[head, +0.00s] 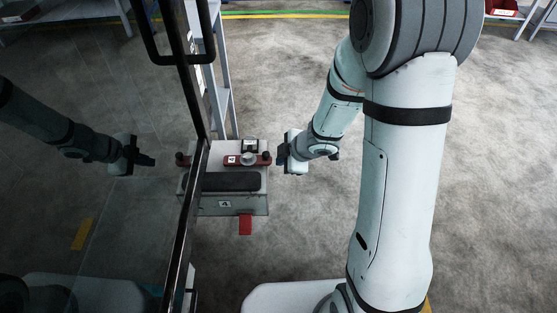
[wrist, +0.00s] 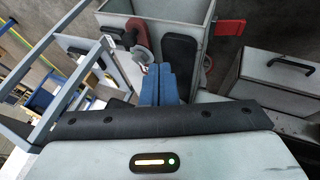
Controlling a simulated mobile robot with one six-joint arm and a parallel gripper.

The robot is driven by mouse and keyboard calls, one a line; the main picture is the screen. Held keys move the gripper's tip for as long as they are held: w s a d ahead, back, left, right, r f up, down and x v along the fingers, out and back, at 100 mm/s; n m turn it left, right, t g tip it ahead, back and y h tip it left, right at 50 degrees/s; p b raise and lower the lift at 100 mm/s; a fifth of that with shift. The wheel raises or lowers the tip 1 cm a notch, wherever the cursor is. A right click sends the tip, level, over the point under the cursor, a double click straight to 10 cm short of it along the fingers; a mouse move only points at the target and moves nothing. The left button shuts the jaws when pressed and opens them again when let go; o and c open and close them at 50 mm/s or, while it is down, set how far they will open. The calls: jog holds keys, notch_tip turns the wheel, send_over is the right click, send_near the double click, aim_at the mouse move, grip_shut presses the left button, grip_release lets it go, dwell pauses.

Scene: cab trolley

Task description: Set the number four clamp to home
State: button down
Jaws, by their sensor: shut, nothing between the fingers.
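The number four clamp unit is a grey box (head: 230,206) with a "4" label on its front face. On its top, a red lever (head: 233,163) with a dark knob (head: 266,158) at its right end lies left to right beside a silver round hub (head: 248,159). A black pad (head: 225,182) lies in front of it. In the wrist view the red lever (wrist: 114,28) and black pad (wrist: 180,52) show beyond my fingers. My gripper (head: 281,158) is just right of the knob, apparently apart from it. Its blue fingers (wrist: 160,70) are shut together and empty.
A dark-framed glass panel (head: 190,180) with a black handle stands close on the left and reflects my arm. A grey metal frame (head: 218,90) rises behind the box. The floor (head: 300,60) to the right is clear.

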jog(key=b, duration=0.4)
send_near(263, 162)
notch_tip(263, 162, down, 4)
jog(key=s+a, duration=0.1)
jog(key=s, duration=0.1)
jog(key=shift+w+a+r+p, duration=0.15)
jog(key=shift+w, duration=0.75)
jog(key=shift+w+a+r+p, duration=0.1)
jog(key=shift+w+r+p, duration=0.05)
jog(key=shift+w, duration=0.75)
